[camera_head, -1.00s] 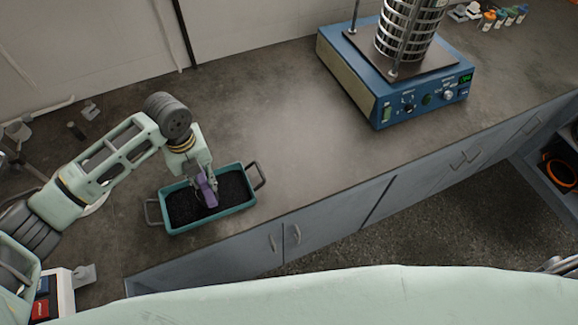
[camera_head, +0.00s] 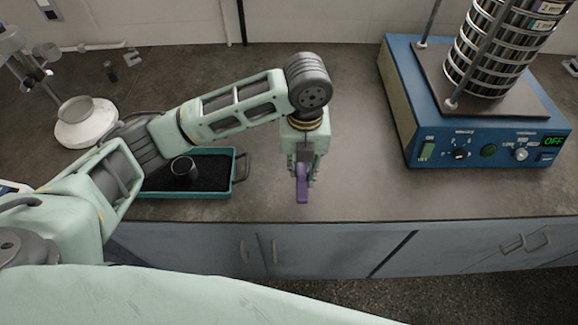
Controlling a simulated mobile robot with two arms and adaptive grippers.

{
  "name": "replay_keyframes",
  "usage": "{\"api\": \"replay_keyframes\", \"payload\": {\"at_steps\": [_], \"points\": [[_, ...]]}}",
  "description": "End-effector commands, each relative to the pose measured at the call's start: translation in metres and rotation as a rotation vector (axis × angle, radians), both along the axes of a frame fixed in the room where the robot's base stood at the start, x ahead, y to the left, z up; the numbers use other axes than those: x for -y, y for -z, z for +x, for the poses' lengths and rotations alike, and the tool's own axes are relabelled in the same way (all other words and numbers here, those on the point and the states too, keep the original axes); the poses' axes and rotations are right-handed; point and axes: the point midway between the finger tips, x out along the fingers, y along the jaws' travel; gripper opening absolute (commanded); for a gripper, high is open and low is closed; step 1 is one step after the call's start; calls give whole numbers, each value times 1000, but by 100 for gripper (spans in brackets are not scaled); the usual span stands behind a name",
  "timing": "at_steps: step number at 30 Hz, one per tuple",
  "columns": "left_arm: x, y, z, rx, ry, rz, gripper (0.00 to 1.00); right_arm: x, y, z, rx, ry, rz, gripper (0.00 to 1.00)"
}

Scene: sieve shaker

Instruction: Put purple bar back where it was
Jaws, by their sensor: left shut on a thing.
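My left gripper (camera_head: 302,180) points down over the worktop, to the right of the teal tray. It is shut on the purple bar (camera_head: 302,186), which hangs upright between the fingers near the counter's front edge. I cannot tell how far the bar is above the worktop. My left forearm covers part of the tray's left side. My right gripper is not in view.
The blue sieve shaker (camera_head: 470,140) with its stack of metal sieves (camera_head: 485,62) stands at the right; its display reads OFF. A round white-based device (camera_head: 88,125) stands at the left. The worktop between the gripper and the shaker is clear.

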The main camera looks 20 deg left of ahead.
Motion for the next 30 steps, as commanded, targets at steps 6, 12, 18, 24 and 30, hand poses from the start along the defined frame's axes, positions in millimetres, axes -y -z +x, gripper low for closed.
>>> {"api": "replay_keyframes", "payload": {"at_steps": [6,12,18,24,30], "points": [[-39,28,32,-2,-5,1,0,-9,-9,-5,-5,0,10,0],[-58,44,49,0,0,-1,0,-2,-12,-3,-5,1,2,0],[-61,64,50,-4,1,1,0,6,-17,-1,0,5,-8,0],[-60,86,51,0,1,-1,0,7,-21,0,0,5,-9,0],[-60,87,51,2,2,0,0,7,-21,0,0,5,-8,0]]}}
